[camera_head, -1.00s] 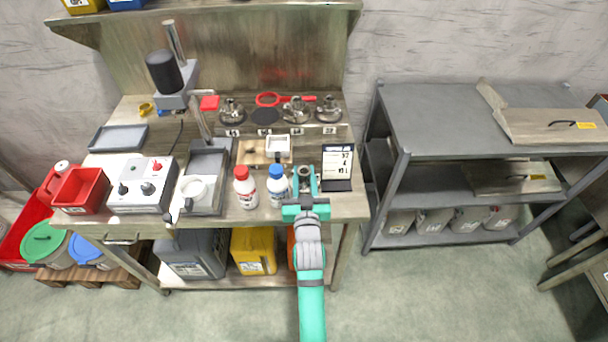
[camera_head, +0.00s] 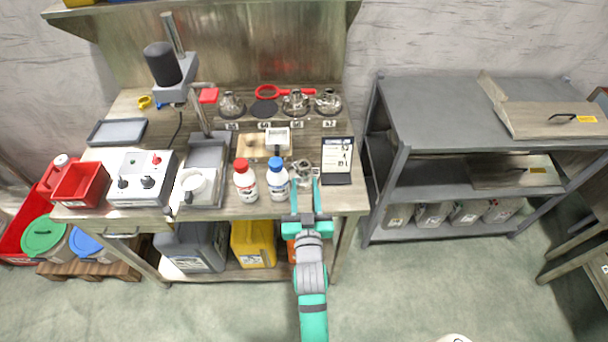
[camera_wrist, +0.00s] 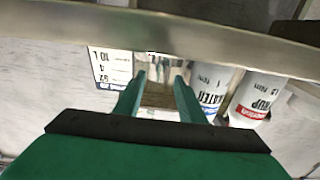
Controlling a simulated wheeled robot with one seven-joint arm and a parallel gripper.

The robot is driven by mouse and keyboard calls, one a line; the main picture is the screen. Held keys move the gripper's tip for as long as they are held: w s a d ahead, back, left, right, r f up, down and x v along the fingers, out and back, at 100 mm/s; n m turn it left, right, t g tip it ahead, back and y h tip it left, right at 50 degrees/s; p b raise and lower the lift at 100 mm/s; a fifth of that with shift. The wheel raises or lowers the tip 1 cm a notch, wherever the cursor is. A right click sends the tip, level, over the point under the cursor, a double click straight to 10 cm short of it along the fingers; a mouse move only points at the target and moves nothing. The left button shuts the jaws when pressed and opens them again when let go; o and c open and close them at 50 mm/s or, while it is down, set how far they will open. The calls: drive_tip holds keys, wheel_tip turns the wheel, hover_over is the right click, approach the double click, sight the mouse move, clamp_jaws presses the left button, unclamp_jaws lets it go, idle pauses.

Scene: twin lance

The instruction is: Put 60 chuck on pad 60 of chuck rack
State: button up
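A shiny metal chuck (camera_head: 304,170) stands near the bench's front right, between the blue-capped bottle and the number card. My gripper (camera_head: 305,184) is at the bench's front edge, its fingers spread and pointing at this chuck. In the wrist view my gripper (camera_wrist: 160,76) shows a wide gap, with the metal chuck (camera_wrist: 152,68) between or just beyond the tips; contact cannot be told. The chuck rack at the back right holds three chucks, at left (camera_head: 231,104), centre right (camera_head: 295,102) and right (camera_head: 328,102). One dark pad (camera_head: 264,109) is bare.
A red-capped bottle (camera_head: 245,182) and blue-capped bottle (camera_head: 277,180) stand close left of the chuck. The number card (camera_head: 337,160) stands close right. A small white-topped scale (camera_head: 277,138) lies between chuck and rack. A red ring tool (camera_head: 270,92) lies behind the pads.

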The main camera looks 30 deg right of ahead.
drive_tip(key=v, duration=0.4)
drive_tip(key=shift+s, duration=0.2)
drive_tip(key=shift+s+a, duration=0.2)
